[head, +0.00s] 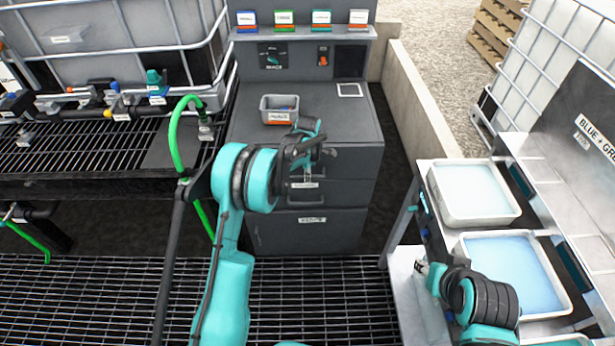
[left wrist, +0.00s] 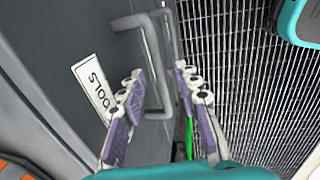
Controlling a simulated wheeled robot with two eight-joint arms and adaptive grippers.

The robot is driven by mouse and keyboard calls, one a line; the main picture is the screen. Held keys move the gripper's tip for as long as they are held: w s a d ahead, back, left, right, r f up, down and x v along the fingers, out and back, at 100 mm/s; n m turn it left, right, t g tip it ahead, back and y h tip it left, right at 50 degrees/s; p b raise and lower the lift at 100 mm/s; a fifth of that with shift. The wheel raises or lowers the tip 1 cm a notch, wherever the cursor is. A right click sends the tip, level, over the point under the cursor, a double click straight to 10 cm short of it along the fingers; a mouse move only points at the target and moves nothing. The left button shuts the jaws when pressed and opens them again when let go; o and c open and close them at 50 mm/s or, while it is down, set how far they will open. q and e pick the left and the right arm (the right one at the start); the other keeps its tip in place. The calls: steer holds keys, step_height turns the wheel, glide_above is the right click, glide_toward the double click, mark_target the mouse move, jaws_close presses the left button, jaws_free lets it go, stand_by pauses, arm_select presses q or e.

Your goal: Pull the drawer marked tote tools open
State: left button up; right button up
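A grey cabinet (head: 345,135) stands ahead with stacked drawer fronts. A middle drawer label (head: 305,185) and a lower label (head: 312,219) are too small to read. My left gripper (head: 312,150) is in front of the upper drawers and hides part of them. In the left wrist view its fingers (left wrist: 165,105) are open, with a grey bar handle (left wrist: 152,65) ahead and its end between them; contact is unclear. A white label (left wrist: 90,82), partly covered by a finger, appears to end in "OOLS". The drawers look closed. My right gripper (head: 422,267) is at the lower right; its fingers are unclear.
A small grey tray (head: 280,108) sits on the cabinet top. A green hose (head: 173,140) and pipework are left of the cabinet. A bench (head: 425,175) with blue-filled trays (head: 475,220) stands right. Metal grating (head: 330,300) covers the floor before the cabinet.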

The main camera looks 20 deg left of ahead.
arm_select(q)
steer(key=shift+w+f, duration=0.1)
steer(key=shift+f, duration=0.5)
steer(key=shift+c, duration=0.2)
jaws_close()
